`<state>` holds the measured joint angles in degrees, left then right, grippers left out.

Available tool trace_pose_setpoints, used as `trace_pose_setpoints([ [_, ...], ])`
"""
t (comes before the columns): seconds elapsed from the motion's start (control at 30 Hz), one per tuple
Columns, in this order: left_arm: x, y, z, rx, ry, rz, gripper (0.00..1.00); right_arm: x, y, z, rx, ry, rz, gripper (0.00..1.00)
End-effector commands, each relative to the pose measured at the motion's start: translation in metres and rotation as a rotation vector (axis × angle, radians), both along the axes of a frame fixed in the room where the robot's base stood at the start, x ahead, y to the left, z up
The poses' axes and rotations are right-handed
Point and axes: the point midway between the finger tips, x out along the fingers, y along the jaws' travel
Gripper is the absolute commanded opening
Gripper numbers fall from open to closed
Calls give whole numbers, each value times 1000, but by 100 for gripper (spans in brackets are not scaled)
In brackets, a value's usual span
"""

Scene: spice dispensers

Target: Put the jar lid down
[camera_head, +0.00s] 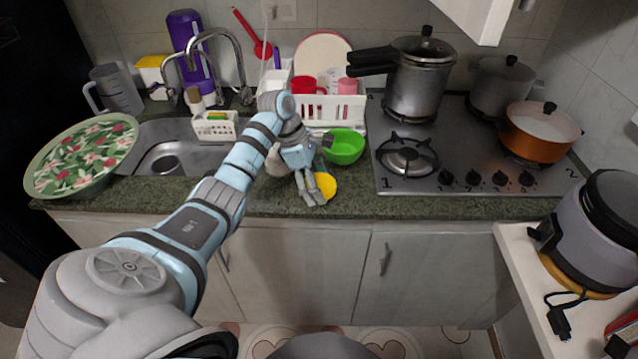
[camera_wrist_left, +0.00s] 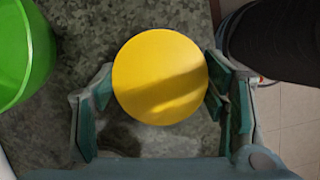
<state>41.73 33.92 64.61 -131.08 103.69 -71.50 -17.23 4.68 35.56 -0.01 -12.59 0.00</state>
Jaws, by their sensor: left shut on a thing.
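The yellow jar lid (camera_head: 327,185) is at the front of the dark green counter, and it fills the middle of the left wrist view (camera_wrist_left: 160,75) as a flat round disc. My left gripper (camera_head: 318,190) is shut on the lid, with one finger at each side of its rim in the left wrist view (camera_wrist_left: 158,95). The lid is close over the counter; I cannot tell whether it touches the surface. My right gripper is not in view.
A green bowl (camera_head: 345,147) stands just behind the lid. A white dish rack (camera_head: 330,108) is behind it. The stove (camera_head: 405,180) is to the right, the sink (camera_head: 150,140) to the left. Counter (camera_head: 358,203) right of the lid is clear.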

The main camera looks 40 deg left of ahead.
Motion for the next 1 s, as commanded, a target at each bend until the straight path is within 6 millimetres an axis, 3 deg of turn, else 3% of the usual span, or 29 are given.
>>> trace_pose_setpoints([
  [0.2, 0, 0, -4, 0, 0, -1, 42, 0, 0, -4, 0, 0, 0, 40],
  [0.23, 0, 0, -3, 0, 0, -1, 71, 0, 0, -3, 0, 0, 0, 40],
  [0.33, 0, 0, -2, 0, 0, -1, 87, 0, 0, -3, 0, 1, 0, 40],
  [0.73, 0, 1, 5, 1, -1, -1, 87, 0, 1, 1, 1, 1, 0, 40],
  [0.87, -4, 11, 29, 3, -4, 0, 87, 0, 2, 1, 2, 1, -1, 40],
  [1.0, -11, 25, 67, 1, -4, 0, 87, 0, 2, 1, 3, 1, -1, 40],
])
